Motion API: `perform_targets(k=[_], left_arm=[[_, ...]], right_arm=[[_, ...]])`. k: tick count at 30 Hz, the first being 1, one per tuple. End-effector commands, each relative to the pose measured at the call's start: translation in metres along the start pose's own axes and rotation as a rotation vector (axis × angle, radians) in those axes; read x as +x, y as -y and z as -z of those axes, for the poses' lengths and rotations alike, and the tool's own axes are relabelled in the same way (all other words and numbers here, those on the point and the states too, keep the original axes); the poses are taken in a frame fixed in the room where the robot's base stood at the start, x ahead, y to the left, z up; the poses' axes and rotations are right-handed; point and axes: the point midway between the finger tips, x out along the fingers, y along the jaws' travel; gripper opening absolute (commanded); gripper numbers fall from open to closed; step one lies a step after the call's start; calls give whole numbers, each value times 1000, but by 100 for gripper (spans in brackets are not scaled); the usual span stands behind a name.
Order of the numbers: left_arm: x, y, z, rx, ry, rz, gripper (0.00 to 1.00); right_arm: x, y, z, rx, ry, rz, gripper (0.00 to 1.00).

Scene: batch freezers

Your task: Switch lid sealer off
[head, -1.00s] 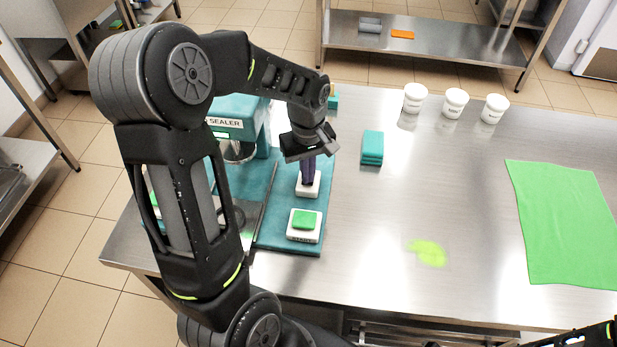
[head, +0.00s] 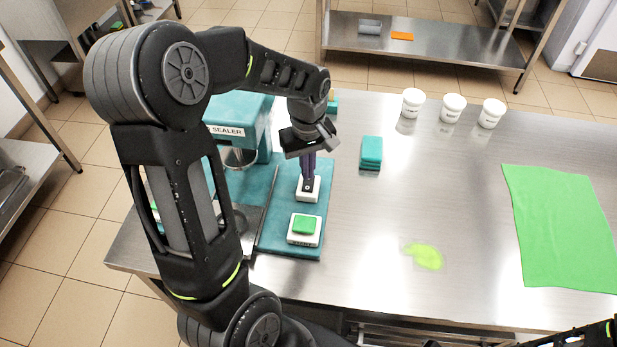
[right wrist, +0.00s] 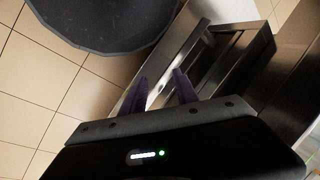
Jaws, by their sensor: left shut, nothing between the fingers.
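The teal lid sealer (head: 232,107), labelled SEALER, stands on the left of the steel table, partly hidden behind my left arm. On its teal base (head: 268,236) are two white switch boxes. The rear box (head: 301,195) has a dark spot on top. The front box (head: 291,238) carries a green button (head: 305,225). My left gripper (head: 308,176) is shut and empty, pointing down at the rear box; its purple fingertips are at or just above that box's top, and I cannot tell whether they touch. My right gripper (right wrist: 162,88) is open and empty, away from the sealer.
Teal stacked blocks (head: 371,151) stand right of the sealer. Several white tubs, one here (head: 452,107), line the back edge. A green cloth (head: 562,225) lies at right and a yellow-green spill (head: 424,256) near the front. The steel table (head: 455,185) is clear between them.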

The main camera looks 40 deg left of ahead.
Motion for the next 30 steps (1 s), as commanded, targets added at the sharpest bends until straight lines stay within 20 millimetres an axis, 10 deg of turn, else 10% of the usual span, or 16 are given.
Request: perform_targets(k=[30], left_arm=[[-30, 0, 0, 0, 0, 0, 0]], right_arm=[[-20, 8, 0, 1, 1, -1, 36]])
